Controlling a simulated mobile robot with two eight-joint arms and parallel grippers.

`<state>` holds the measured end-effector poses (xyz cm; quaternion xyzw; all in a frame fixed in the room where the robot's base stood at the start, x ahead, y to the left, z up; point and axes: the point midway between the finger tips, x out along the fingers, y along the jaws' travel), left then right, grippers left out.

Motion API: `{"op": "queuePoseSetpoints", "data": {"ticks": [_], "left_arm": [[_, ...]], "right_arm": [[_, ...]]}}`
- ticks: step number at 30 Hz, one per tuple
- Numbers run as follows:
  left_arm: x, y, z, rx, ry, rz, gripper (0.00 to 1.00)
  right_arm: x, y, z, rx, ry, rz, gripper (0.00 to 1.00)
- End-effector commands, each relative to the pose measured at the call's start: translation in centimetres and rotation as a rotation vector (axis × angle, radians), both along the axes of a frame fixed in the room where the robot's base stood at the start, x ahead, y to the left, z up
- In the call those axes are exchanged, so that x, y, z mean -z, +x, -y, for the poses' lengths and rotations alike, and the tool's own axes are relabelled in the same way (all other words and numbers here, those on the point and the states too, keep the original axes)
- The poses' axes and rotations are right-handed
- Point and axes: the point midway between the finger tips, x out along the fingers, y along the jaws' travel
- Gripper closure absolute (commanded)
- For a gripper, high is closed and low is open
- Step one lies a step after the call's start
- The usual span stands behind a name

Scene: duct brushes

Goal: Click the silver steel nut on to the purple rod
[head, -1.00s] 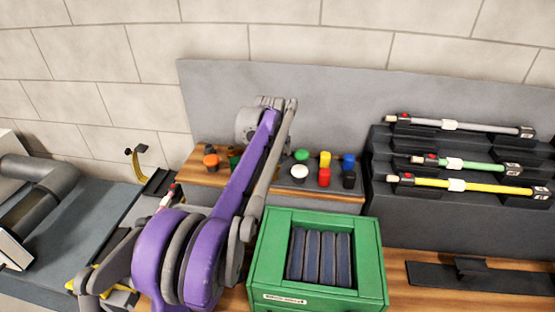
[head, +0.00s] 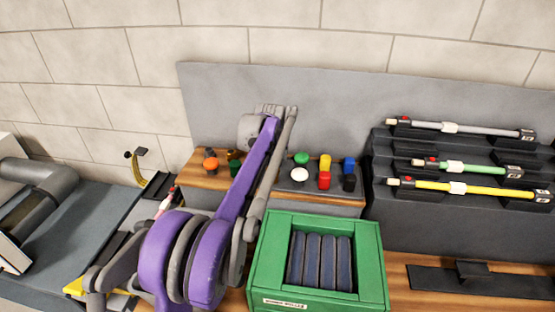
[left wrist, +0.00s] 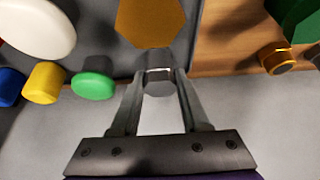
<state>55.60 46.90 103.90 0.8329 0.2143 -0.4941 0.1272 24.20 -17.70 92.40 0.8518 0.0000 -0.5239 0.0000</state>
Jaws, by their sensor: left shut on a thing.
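In the left wrist view my left gripper (left wrist: 158,76) is shut on a small silver steel nut (left wrist: 158,89), held between its fingertips. An amber hexagonal piece (left wrist: 150,20) lies just beyond the nut in that view; I cannot tell whether they touch. In the head view my purple and grey left arm hides the gripper and the nut. I see no purple rod for certain. A rod with a red and white end (head: 168,199) lies at the left, mostly hidden by my arm, so its colour is unclear. My right gripper is not in view.
White (head: 299,174), green (head: 302,158), yellow, red, blue and black caps stand on the grey stand. An orange cap (head: 210,163) stands left of my arm. A stepped rack (head: 385,165) holds grey, green and yellow rods at right. A green crate (head: 370,250) stands in front.

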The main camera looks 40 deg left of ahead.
Motion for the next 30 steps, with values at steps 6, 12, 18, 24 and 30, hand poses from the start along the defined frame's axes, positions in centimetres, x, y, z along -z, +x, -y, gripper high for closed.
{"op": "queuePoseSetpoints", "data": {"ticks": [6,12,18,24,30], "left_arm": [[0.0,0.0,0.0,0.0,0.0,0.0,1.0],[-0.1,0.0,0.0,0.0,0.0,0.0,1.0],[-1.1,0.0,0.0,0.0,0.0,0.001,1.0],[-2.9,0.1,0.0,0.0,0.001,0.002,1.0],[-4.5,0.1,0.0,0.0,0.001,0.002,1.0]], "right_arm": [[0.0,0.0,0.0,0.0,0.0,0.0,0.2],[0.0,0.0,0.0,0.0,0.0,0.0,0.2],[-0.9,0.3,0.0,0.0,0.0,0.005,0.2],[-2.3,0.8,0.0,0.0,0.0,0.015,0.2],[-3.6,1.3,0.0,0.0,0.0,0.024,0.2]]}}
